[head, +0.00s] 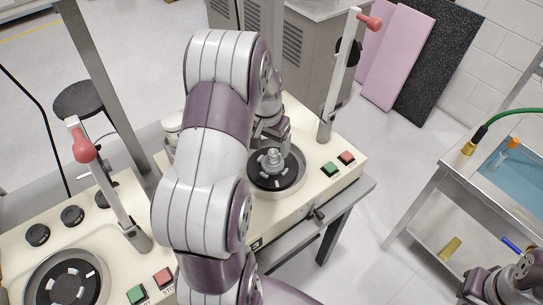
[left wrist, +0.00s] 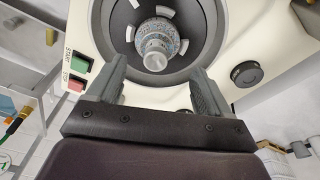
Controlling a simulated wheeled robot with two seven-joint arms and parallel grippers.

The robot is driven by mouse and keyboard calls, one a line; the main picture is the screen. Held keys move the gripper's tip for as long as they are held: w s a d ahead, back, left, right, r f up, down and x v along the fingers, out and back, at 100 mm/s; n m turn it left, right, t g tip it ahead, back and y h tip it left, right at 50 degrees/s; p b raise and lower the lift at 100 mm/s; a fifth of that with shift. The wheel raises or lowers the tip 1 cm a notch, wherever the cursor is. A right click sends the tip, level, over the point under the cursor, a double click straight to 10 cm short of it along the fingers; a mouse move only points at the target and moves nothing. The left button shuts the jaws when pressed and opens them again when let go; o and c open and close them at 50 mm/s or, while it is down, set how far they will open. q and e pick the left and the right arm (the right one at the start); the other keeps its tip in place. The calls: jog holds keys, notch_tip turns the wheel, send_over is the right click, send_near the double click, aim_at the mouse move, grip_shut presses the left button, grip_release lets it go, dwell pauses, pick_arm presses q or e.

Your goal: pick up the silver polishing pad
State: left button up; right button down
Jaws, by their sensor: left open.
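The silver polishing pad (head: 272,159) sits in the middle of a round black dish (head: 299,174) on the far cream machine. In the left wrist view the pad (left wrist: 156,46) shows a speckled blue-grey body with a shiny knob towards me. My left gripper (head: 277,132) is beside the pad at its far side, partly hidden by my own arm. In the left wrist view its two fingers (left wrist: 160,76) are apart and empty, and the knob lies just beyond and between the tips. My right gripper (head: 488,288) is at the lower right corner, far from the pad; its fingers are unclear.
The far machine has a green button (head: 330,169), a red button (head: 346,157) and an upright lever with a red knob (head: 371,22). A second machine (head: 118,270) with its own dish and red-knobbed lever stands at lower left. A metal cart (head: 432,190) is at right.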

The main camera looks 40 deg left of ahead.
aim_at(274, 154)
pick_arm(q)
jog(key=f, duration=0.2)
jog(key=f+p, duration=0.1)
jog(key=f, duration=0.1)
jog(key=shift+w+d+f, duration=0.1)
jog(key=shift+w+d, duration=0.1)
jog(key=shift+d, duration=0.1)
jog(key=shift+w+d+f, duration=0.15)
jog(key=shift+w+f, duration=0.05)
jog(key=shift+w, duration=0.05)
jog(key=shift+s, duration=0.15)
jog(key=shift+c, duration=0.6)
jog(key=shift+s+a, duration=0.15)
jog(key=shift+a, duration=0.1)
jog(key=c, duration=1)
jog(key=shift+w+d, duration=0.15)
jog(key=shift+w, duration=0.05)
jog(key=shift+c, duration=0.5)
jog(key=shift+r, duration=0.15)
